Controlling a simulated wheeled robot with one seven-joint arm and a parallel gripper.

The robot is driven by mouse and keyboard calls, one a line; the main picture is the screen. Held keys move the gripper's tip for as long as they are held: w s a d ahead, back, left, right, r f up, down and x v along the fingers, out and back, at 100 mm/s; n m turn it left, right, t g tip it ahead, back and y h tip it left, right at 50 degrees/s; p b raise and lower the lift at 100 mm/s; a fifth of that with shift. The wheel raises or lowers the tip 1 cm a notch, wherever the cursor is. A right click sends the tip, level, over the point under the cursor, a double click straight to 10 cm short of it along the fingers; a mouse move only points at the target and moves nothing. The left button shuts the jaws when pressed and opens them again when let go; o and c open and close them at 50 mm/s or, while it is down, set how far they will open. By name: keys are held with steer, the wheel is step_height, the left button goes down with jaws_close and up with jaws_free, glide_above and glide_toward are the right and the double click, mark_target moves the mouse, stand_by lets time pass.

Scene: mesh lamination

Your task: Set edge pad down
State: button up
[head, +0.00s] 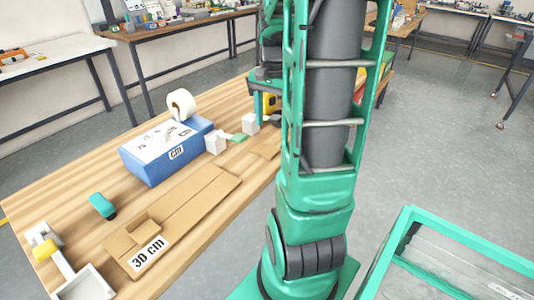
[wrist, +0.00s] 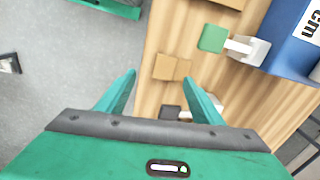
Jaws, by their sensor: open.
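My gripper (wrist: 159,77) is open, with its two green fingers apart and nothing between them. In the wrist view it is over the table's edge. A small brown pad (wrist: 172,67), made of two flat pieces side by side, lies flat on the wooden table near that edge, just beyond the fingertips. The brown pad also shows in the head view (head: 264,151), left of my arm. A small green block (wrist: 212,38) lies on the table farther in, against a white piece. My gripper is partly hidden behind my arm in the head view.
A blue box (head: 165,150) with a white top and a white tape roll (head: 182,104) stand on the table (head: 75,195). A flat cardboard piece (head: 190,205) lies in front. A green-framed glass-topped stand (head: 450,262) is at lower right. Grey floor is open around.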

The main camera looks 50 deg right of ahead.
steer(key=d, duration=0.1)
steer(key=m, duration=0.1)
glide_above(270, 150)
steer(key=f, duration=0.6)
steer(key=shift+s+d, duration=0.25)
steer(key=shift+s, duration=0.1)
steer(key=f, duration=0.4)
steer(key=shift+w+a+f, duration=0.2)
steer(key=shift+w+a, duration=0.1)
steer(key=shift+a, duration=0.05)
steer(key=shift+f, duration=0.5)
steer(key=c, duration=1.2)
step_height(270, 150, up, 10)
